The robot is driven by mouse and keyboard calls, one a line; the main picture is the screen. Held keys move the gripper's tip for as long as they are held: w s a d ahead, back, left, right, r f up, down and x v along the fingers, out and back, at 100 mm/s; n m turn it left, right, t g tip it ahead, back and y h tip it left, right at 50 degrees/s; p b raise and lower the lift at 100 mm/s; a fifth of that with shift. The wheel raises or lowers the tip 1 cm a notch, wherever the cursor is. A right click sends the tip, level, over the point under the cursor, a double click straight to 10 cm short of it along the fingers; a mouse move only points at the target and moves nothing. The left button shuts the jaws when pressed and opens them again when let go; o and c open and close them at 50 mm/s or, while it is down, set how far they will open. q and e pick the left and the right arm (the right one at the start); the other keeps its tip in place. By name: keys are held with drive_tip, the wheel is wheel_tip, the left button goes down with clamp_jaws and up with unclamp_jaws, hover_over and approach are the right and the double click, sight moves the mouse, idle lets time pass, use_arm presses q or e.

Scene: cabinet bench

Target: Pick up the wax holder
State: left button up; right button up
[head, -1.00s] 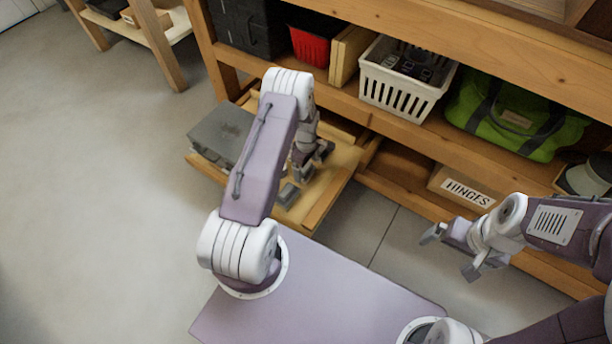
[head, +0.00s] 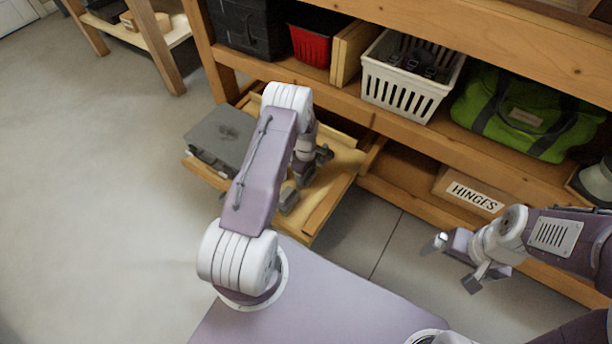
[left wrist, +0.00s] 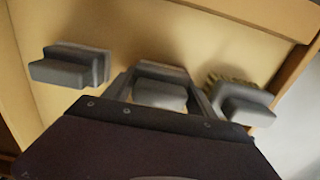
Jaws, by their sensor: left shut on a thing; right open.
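Three small grey pieces sit in the wooden drawer tray in the left wrist view: a stepped block (left wrist: 68,66) on the left, a grey block (left wrist: 160,94) in the middle, and a bristled piece (left wrist: 240,102) on the right. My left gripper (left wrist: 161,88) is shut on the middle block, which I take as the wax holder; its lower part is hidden. In the head view my left gripper (head: 303,176) is down in the tray, partly hidden by its arm. One grey piece (head: 288,201) shows beside it. My right gripper (head: 458,262) is open and empty, over the floor.
The pulled-out tray (head: 322,208) also holds a grey case (head: 221,138) at left. Above it, a shelf carries a red bin (head: 311,44), a white basket (head: 398,92) and a green bag (head: 530,115). A HINGES box (head: 472,193) sits low right.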

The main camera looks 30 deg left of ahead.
use_arm(q)
wheel_tip(320, 180, up, 5)
drive_tip(key=p, duration=0.4)
drive_tip(key=shift+f, duration=0.1)
drive_tip(key=s+d+r+p, duration=0.4)
drive_tip(key=d+r+p, duration=0.2)
drive_tip(key=d, duration=0.5)
drive_tip(key=shift+p, duration=0.35)
drive_tip(key=shift+r, duration=0.1)
